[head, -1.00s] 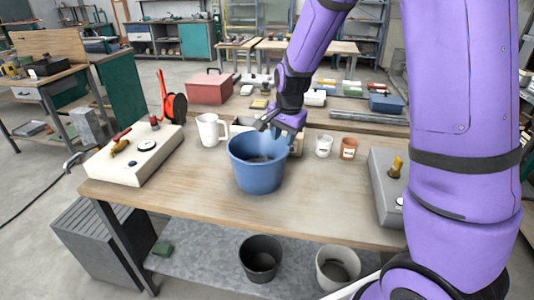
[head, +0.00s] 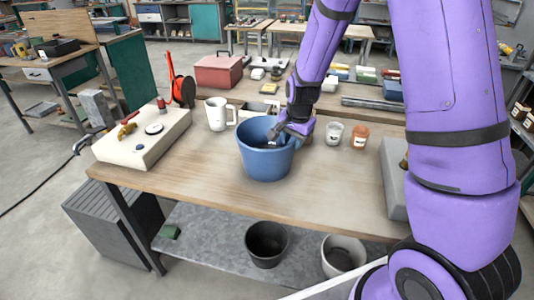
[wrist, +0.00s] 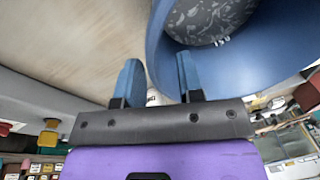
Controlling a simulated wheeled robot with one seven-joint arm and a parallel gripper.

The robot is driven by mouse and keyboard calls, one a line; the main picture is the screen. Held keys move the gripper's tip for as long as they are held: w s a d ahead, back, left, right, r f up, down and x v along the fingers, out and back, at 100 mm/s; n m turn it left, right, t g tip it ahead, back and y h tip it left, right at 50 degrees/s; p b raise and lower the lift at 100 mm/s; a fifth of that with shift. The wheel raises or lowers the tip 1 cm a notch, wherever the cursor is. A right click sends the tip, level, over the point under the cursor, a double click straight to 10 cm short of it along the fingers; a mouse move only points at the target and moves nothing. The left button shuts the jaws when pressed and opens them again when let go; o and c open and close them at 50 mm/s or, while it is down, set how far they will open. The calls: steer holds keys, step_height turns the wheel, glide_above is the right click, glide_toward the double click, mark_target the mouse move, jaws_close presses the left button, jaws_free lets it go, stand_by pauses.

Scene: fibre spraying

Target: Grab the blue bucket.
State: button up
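The blue bucket (head: 265,165) stands upright on the wooden workbench, near its middle. My gripper (head: 275,141) is at the bucket's back right rim in the head view, pointing down and to the left. In the wrist view, the bucket (wrist: 260,50) fills the upper right, with its dark speckled bottom showing. My gripper's two blue fingers (wrist: 157,75) are spread apart. The left finger is outside the bucket's outline, and the right finger overlaps the blue wall. Whether either finger touches the bucket cannot be told.
A white mug (head: 217,114) stands left of the bucket. A glass jar (head: 333,133) and an orange-brown pot (head: 360,137) stand to its right. A cream control box (head: 142,140) sits at the bench's left end, a grey box (head: 396,185) at its right. The front of the bench is clear.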

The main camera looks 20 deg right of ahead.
steer(key=shift+w+f, duration=0.2)
steer(key=shift+f, duration=1)
steer(key=shift+c, duration=0.3)
jaws_close()
steer(key=shift+w+r, duration=0.1)
